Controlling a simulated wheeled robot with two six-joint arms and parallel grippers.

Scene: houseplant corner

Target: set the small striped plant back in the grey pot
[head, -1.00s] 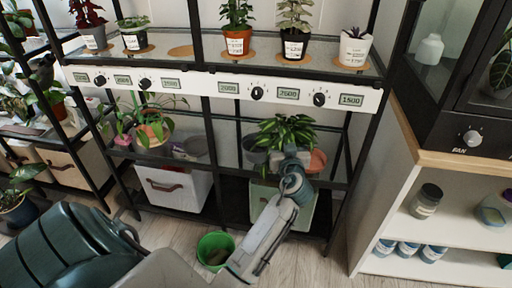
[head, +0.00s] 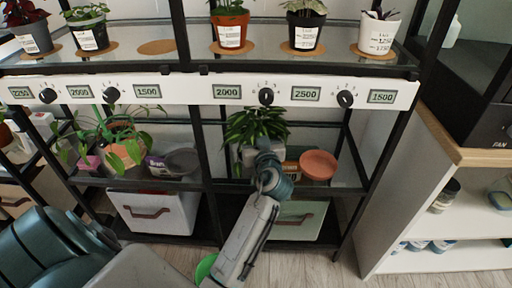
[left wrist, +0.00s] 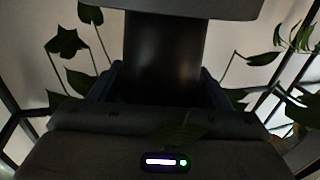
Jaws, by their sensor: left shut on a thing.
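The small plant (head: 255,122), with long green leaves, is on the middle level of the shelf rack. My left gripper (head: 262,148) is at the plant's base and hides most of it in the head view. In the left wrist view my left gripper (left wrist: 160,88) is shut on a dark, round plant pot (left wrist: 165,55), which stands upright between the fingers under a grey band. Leaves spread on both sides. A grey surface (head: 244,156) shows beside the gripper; I cannot tell if it is the grey pot, or whether the plant is inside it. My right gripper is not in view.
A terracotta saucer (head: 318,164) lies right of the gripper and a grey bowl (head: 182,161) left, past a black upright. A control strip (head: 190,91) runs above the middle shelf. Potted plants line the top shelf.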

